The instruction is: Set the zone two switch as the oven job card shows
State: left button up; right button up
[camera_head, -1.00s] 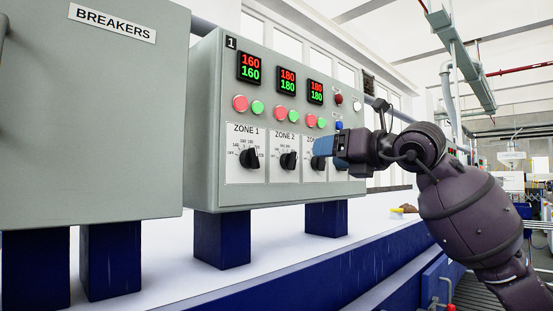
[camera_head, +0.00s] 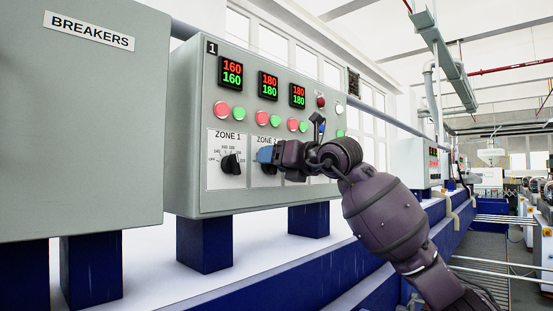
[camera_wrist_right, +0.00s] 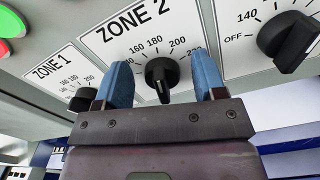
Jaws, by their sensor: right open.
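The zone two switch (camera_wrist_right: 160,74) is a black rotary knob under a "ZONE 2" label, with a printed scale around it. In the right wrist view it sits between the two blue fingertips of my right gripper (camera_wrist_right: 163,84), which is open and not closed on it. In the head view my right gripper (camera_head: 267,156) is in front of the zone 2 plate and hides most of the switch. I cannot tell exactly which mark the knob points to. The oven job card cannot be made out in these frames. My left gripper is out of view.
The zone 1 knob (camera_head: 231,164) is to the left; another knob (camera_wrist_right: 289,40) is to the right. Above are red-green displays (camera_head: 232,74) reading 160 and 180, and round buttons (camera_head: 221,109). A breaker cabinet (camera_head: 100,150) stands at far left.

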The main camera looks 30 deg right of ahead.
jog(key=c, duration=0.9)
jog(key=shift+n, duration=0.4)
jog(key=shift+n+b, duration=0.3)
jog(key=shift+s+a+n+b, duration=0.1)
jog(key=shift+a+n+b, duration=0.15)
jog(key=shift+n, duration=0.75)
jog(key=shift+a+n+b, duration=0.1)
jog(key=shift+n+b, duration=0.15)
jog(key=shift+n, duration=1.05)
